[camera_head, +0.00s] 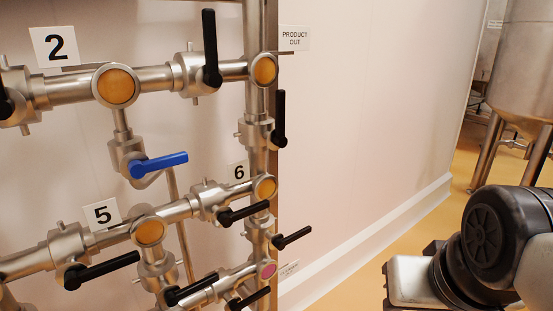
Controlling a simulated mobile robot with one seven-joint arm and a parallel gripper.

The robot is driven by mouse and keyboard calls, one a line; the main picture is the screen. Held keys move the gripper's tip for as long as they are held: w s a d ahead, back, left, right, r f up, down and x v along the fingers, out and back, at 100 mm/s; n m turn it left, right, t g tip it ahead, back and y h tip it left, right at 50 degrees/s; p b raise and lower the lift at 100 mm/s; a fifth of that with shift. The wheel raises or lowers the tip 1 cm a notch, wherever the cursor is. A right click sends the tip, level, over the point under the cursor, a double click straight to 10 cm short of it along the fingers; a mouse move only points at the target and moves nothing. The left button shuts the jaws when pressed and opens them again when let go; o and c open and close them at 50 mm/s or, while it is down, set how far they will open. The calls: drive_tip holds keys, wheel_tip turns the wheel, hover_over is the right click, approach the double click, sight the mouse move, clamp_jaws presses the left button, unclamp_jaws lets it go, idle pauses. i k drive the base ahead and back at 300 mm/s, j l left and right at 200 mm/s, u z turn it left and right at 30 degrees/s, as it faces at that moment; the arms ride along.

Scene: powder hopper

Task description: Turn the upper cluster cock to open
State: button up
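A steel pipe manifold with several cocks fills the left half of the view; none is labelled as the upper cluster cock. On the upper pipe, a black handle (210,48) stands upright, across the pipe. A second black handle (279,118) hangs upright beside the vertical pipe, along it. Below the left upper round cap, a cock with a blue handle (158,164) points right, nearly level, across its short downward pipe. Another black handle (5,103) is cut off at the left edge. My gripper is not in view; part of my dark arm shows at lower right, apart from the pipes.
Lower pipes carry several black handles, such as one beside plate 5 (103,268) and one below plate 6 (243,213). Their handles crowd together. A pale wall (360,110) stands behind. A steel tank (525,65) on legs is at right. Yellow floor (355,290) shows between.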

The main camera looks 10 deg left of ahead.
sight(137, 168)
drive_tip(key=k+l+u, duration=0.1)
drive_tip(key=u, duration=1.4)
